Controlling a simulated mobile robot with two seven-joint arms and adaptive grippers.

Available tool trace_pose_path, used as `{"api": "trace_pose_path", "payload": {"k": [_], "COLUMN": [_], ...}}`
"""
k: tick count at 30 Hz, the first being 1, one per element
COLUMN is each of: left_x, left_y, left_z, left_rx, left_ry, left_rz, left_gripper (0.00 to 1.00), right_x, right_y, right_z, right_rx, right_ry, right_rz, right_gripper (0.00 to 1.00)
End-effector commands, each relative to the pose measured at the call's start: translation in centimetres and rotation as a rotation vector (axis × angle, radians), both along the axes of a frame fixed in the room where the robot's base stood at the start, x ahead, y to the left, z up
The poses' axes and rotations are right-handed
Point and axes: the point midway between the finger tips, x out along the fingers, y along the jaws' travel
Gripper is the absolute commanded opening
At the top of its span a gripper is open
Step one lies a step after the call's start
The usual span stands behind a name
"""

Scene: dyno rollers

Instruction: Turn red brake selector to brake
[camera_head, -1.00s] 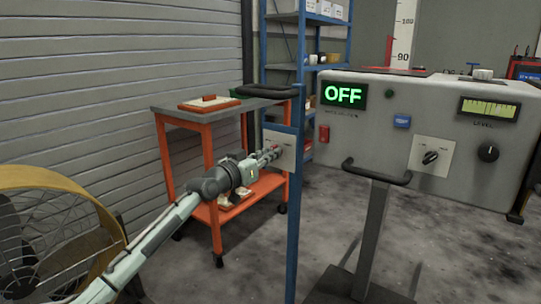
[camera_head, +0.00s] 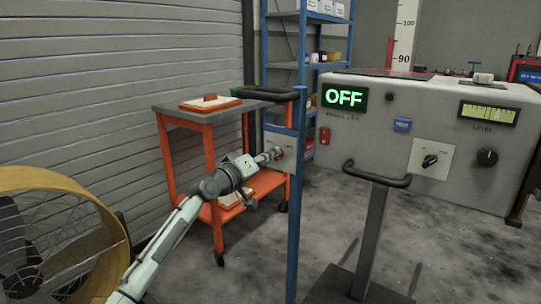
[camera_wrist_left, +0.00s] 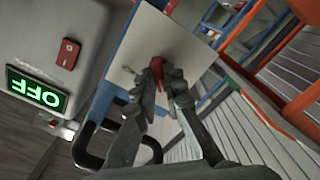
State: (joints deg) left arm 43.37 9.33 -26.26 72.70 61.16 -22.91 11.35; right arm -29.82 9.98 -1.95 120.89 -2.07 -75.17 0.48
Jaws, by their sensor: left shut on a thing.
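The red brake selector (camera_wrist_left: 157,70) sits on a pale plate (camera_wrist_left: 180,35) in the left wrist view. In the head view that plate (camera_head: 284,146) is fixed to the blue post, and my gripper covers most of the selector. My left gripper (camera_wrist_left: 165,82) is shut on the red selector, with a finger on each side of it; it also shows in the head view (camera_head: 272,155). The writing on the plate is too small to read. My right gripper is in neither view.
A grey console (camera_head: 450,120) with a green OFF display (camera_head: 344,97) stands to the right of the blue post (camera_head: 294,230). An orange cart (camera_head: 164,155) stands behind my left arm. A yellow fan (camera_head: 112,225) is at lower left. Open floor (camera_head: 450,250) lies at lower right.

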Motion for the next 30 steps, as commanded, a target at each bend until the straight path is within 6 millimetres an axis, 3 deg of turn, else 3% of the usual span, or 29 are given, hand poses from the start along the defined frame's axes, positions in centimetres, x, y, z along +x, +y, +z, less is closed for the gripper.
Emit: {"api": "trace_pose_path", "payload": {"k": [16,17,21,30], "left_x": [0.04,0.04,0.03,-0.07], "left_y": [0.06,0.06,0.05,0.09], "left_z": [0.16,0.16,0.13,0.01], "left_rx": [-0.02,-0.02,-0.019,-0.017], "left_ry": [0.011,0.011,0.011,0.012], "left_rz": [0.001,0.001,0.001,0.001], "left_gripper": [0.0,0.14,0.31,0.31], "right_x": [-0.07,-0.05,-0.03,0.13], "right_y": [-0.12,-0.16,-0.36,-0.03], "right_z": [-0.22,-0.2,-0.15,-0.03], "right_rx": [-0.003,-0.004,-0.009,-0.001], "right_ry": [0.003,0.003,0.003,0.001], "right_rz": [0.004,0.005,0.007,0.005], "right_gripper": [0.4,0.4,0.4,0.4]}}
